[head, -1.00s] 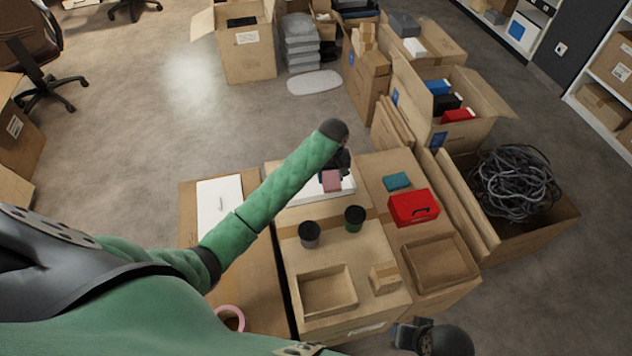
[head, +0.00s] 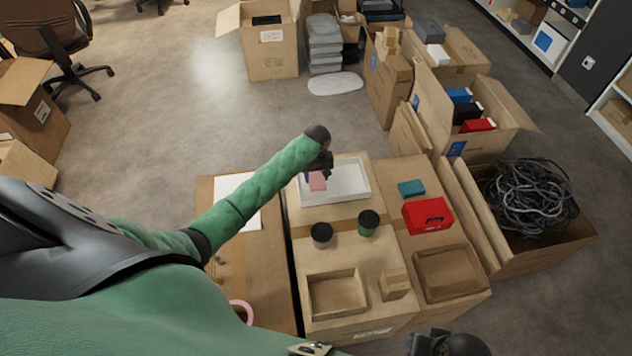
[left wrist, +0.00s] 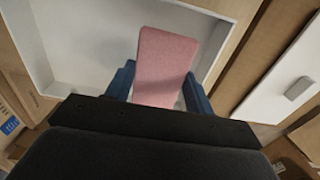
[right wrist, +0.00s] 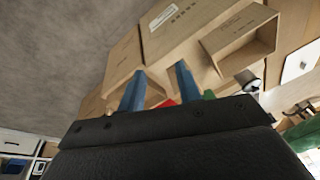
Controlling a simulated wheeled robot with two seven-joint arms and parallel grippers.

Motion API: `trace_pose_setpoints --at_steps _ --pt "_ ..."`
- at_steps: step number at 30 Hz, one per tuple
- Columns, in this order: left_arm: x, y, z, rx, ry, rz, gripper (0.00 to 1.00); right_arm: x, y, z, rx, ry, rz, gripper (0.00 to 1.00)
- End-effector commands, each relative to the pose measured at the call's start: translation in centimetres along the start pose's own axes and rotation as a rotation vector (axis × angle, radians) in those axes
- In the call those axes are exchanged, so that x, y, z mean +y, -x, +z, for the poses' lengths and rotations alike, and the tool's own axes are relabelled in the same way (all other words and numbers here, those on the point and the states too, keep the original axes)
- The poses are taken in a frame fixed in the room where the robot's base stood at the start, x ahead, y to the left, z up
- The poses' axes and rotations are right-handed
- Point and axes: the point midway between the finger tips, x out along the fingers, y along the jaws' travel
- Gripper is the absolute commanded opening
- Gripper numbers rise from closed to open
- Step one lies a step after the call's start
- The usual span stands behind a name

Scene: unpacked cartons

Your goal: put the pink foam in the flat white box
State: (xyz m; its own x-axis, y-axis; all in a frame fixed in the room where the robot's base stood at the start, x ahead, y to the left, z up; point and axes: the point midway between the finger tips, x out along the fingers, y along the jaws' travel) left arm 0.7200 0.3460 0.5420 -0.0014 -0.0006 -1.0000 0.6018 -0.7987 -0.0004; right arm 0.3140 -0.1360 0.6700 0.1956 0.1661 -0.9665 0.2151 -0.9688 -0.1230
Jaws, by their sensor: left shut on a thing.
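The pink foam (head: 317,182) is a flat block held by my left gripper (head: 318,170). In the left wrist view the foam (left wrist: 165,65) stands between the blue fingers (left wrist: 158,88), which are shut on it. The flat white box (head: 357,194) is an open, shallow, empty tray on a carton at the centre. The foam hangs at its left end; I cannot tell its exact height. The box also shows behind the foam in the left wrist view (left wrist: 80,45). My right gripper (right wrist: 160,85) is open and empty, away from the box, near the lower edge of the head view.
Two dark-lidded cups (head: 321,236) (head: 368,223) stand in front of the white box. A teal block (head: 411,188) and a red case (head: 427,216) lie to its right. Open cardboard trays (head: 337,295) (head: 450,273) are nearer. A pink tape roll (head: 243,312) lies at lower left.

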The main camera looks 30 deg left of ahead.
Motion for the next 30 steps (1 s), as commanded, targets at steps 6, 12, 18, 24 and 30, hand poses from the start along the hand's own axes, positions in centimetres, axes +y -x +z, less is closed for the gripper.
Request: trace_pose_setpoints --at_steps 6,12,18,24,30 --pt "-0.2 -1.1 -0.2 -0.001 0.0 0.0 0.32 -0.3 0.4 0.3 -0.01 -0.007 -0.004 0.34" --pt "-0.2 -3.6 -0.2 0.0 0.001 0.0 0.32 0.2 1.2 0.4 -0.018 -0.008 0.009 0.34" --pt "-0.2 -4.2 -0.2 0.001 0.001 0.0 0.32 0.6 1.4 0.4 -0.022 -0.006 0.017 0.34" --pt "-0.2 -4.3 -0.2 0.0 0.001 0.0 0.32 0.8 1.3 0.4 -0.025 -0.002 0.021 0.34" --pt "-0.2 -4.4 -0.2 0.001 0.0 0.0 0.75 0.8 1.3 0.4 -0.026 -0.003 0.022 0.34"
